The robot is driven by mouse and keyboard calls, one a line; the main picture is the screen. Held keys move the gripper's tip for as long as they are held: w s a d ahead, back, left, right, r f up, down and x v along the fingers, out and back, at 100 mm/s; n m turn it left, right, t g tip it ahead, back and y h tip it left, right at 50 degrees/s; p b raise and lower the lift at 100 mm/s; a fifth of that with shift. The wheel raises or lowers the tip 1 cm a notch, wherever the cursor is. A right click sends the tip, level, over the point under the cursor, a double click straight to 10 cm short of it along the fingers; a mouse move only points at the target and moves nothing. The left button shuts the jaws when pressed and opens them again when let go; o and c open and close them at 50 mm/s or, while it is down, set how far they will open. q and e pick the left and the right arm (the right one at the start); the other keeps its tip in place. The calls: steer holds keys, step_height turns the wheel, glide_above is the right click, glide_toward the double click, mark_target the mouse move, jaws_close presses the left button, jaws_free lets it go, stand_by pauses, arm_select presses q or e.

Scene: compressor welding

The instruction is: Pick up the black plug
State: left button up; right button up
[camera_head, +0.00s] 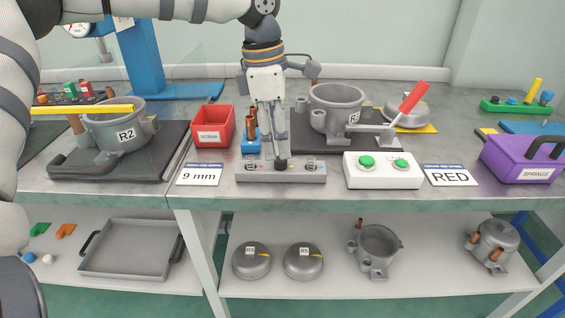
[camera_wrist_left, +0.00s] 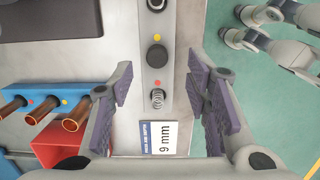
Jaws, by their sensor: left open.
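The black plug (camera_wrist_left: 156,56) is a round black cap in the middle of a grey block (camera_wrist_left: 155,130) in the left wrist view. A spring (camera_wrist_left: 157,100) sits beside it in the same block. In the head view the grey block (camera_head: 300,174) lies near the table's front edge, and the plug (camera_head: 281,163) shows just under the fingers. My left gripper (camera_head: 275,154) points down over the block. In the left wrist view the left gripper (camera_wrist_left: 163,90) is open and empty, with one finger either side of the block. Grey parts of my right arm show at that view's upper right.
A red bin (camera_head: 213,126) and a blue holder (camera_head: 251,146) with copper tubes stand behind and left of the block. A white button box (camera_head: 382,171) with green buttons stands close on the right. A 9 mm label (camera_head: 199,175) lies on the left.

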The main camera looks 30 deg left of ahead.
arm_select(q)
steer(key=f, duration=0.4)
steer(key=shift+w+d, duration=0.15)
steer(key=shift+w, duration=0.1)
steer(key=c, duration=1)
steer(key=shift+o, duration=0.2)
arm_select(e)
steer(key=shift+f, duration=0.15)
arm_select(q)
step_height(320, 180, up, 3)
steer(key=shift+f, duration=0.1)
steer(key=s+d+r+p, duration=0.2)
steer(key=s+d+r, duration=0.3)
steer(key=s+r, duration=0.5)
steer(key=s, duration=0.3)
arm_select(e)
steer(key=w+r+t, duration=0.1)
steer(key=w+r, duration=0.1)
steer(key=shift+w+r, duration=0.3)
arm_select(q)
steer(key=shift+d+r, duration=0.1)
steer(key=shift+r, duration=0.05)
